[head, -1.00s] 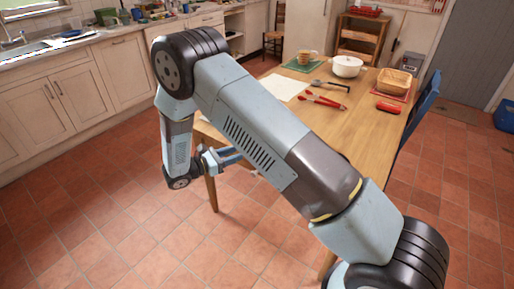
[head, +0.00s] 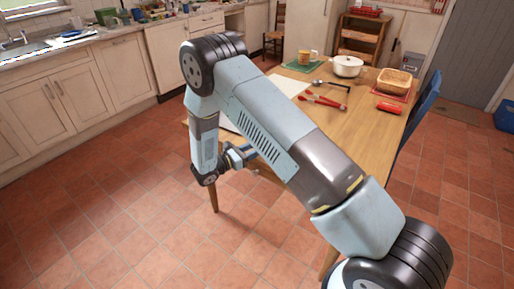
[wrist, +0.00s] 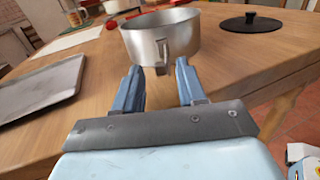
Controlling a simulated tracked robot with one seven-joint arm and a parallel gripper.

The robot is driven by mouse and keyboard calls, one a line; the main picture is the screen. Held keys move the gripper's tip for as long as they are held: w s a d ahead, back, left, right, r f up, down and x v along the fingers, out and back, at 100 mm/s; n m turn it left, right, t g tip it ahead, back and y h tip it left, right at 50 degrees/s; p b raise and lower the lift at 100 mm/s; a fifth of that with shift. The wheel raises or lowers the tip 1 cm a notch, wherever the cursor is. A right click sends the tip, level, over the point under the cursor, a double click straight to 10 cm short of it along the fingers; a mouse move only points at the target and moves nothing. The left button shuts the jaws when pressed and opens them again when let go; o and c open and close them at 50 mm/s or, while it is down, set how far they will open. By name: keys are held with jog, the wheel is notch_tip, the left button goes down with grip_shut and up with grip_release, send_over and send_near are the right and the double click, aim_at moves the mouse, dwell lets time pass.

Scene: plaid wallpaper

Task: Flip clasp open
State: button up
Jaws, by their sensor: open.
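A round metal pan (wrist: 190,37) stands on the wooden table in the wrist view. Its clasp (wrist: 162,52) is on the side wall facing me; I cannot tell whether it is latched. My gripper (wrist: 159,72) is open, its two blue fingers either side of the line to the clasp, with nothing between them. The fingertips appear just short of the pan wall. In the head view my gripper (head: 240,155) is low at the table's near left edge, and my arm hides the pan.
On the table (head: 345,130), a grey baking tray (wrist: 42,86) lies left of the pan and a black lid (wrist: 252,22) lies right. Farther back are red tongs (head: 322,101), a white pot (head: 347,66), a basket (head: 394,82) and a mug (head: 304,57).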

jog(key=shift+x, duration=1.35)
grip_shut()
